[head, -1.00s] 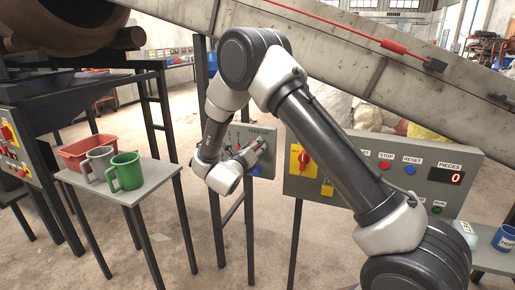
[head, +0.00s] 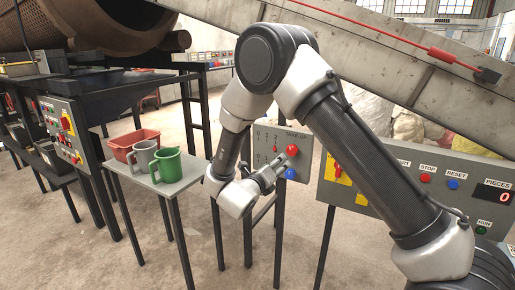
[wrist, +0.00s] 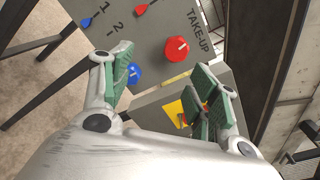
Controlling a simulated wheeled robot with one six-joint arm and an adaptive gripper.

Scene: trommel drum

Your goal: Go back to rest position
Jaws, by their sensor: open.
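My gripper (head: 273,172) is in front of the grey TAKE-UP panel (head: 305,139) in the head view, at the end of my bent arm. In the wrist view my gripper (wrist: 162,97) shows two green-padded fingers spread wide with nothing between them. Beyond the fingers are a red knob (wrist: 176,49) and a blue knob (wrist: 134,73) on the TAKE-UP panel. The red knob (head: 292,150) and the blue knob (head: 290,173) also show in the head view, close to the gripper. I cannot tell the exact gap to the panel.
A control box (head: 440,176) with a PIECES display stands at right. A conveyor (head: 400,55) slopes overhead. Open floor (head: 110,265) lies in front.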

